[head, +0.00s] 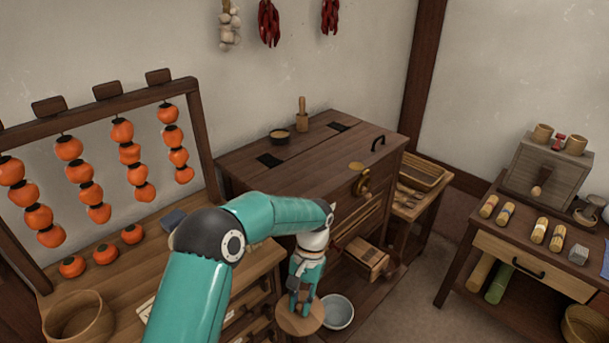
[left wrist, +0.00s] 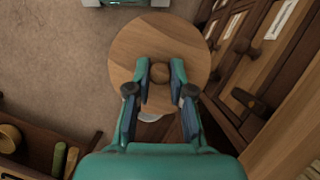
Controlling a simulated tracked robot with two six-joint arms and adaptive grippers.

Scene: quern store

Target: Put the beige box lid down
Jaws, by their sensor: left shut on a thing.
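The lid is a round, light-brown wooden disc (head: 312,325) with a small knob (left wrist: 160,73) at its middle. My left gripper (head: 299,306) points down from above it, in front of the dark wooden cabinet. In the left wrist view the two fingers of the left gripper (left wrist: 160,75) are shut on the knob from both sides, and the disc (left wrist: 160,30) spreads out flat beyond them. I cannot tell how high the lid is above what lies under it. No beige box that it fits can be made out. My right gripper is in neither view.
A pale bowl (head: 338,312) is close to the lid's right. The dark cabinet (head: 300,165) stands behind, with an open small drawer (head: 366,259). A side table (head: 530,258) with rolled bundles stands right. A frame of orange fruit (head: 105,95) and a round tub (head: 77,312) are left.

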